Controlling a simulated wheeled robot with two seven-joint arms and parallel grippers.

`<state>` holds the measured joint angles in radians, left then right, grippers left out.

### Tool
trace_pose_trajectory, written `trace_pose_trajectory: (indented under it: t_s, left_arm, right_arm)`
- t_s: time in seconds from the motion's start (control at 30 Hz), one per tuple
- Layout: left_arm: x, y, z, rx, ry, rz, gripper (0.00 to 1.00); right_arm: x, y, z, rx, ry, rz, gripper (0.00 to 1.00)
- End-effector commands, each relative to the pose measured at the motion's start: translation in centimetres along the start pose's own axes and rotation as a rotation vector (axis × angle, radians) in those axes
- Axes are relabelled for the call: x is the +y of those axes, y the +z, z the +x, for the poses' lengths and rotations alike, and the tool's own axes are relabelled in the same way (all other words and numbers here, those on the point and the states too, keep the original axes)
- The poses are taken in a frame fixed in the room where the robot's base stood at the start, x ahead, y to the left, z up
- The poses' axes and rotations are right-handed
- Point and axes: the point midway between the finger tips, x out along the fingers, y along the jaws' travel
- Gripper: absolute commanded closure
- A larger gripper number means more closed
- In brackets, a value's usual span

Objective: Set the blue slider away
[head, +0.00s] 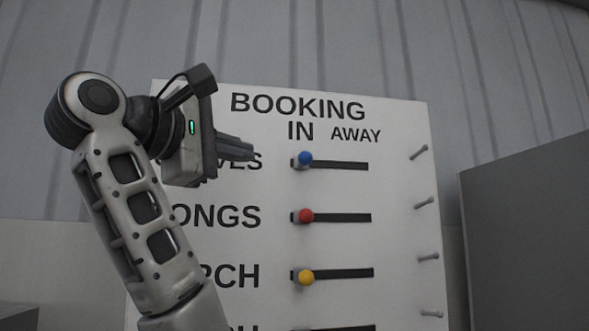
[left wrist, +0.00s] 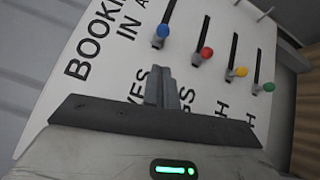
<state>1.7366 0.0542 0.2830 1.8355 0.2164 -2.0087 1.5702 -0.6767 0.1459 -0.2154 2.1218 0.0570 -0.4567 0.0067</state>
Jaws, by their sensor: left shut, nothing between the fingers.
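The blue slider (head: 305,158) is a round knob at the left end of the top dark slot (head: 340,165), under the word IN. AWAY is printed over the slot's right part. The blue slider also shows in the left wrist view (left wrist: 161,31), at one end of its slot. My left gripper (head: 250,153) is shut and empty, with its fingertips to the left of the blue slider and apart from it. In the left wrist view the shut fingers (left wrist: 162,80) point toward the board. My right gripper is not in view.
The white board (head: 400,115) also carries a red slider (head: 306,216) and a yellow slider (head: 306,276) at their slots' left ends. A green slider (left wrist: 268,87) shows in the left wrist view. Several pegs (head: 419,152) stick out at the board's right. A grey panel (head: 530,230) stands further right.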

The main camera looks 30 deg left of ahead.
Motion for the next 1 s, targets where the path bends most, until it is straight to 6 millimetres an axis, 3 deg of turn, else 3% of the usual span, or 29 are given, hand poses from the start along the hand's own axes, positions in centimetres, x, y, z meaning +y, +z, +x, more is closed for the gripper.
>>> trace_pose_trajectory:
  t_s: [0.37, 0.8, 1.0]
  left_arm:
    - [0.3, 0.1, 1.1, -0.002, -0.002, 0.001, 1.0]
    - [0.1, 0.0, 8.4, 0.0, -0.004, 0.003, 1.0]
    - [0.0, 0.0, 10.0, 0.001, -0.001, 0.004, 1.0]
  right_arm:
    - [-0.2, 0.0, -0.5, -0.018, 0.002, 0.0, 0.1]
    - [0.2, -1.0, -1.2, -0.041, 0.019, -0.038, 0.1]
    - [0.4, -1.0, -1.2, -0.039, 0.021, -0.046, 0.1]
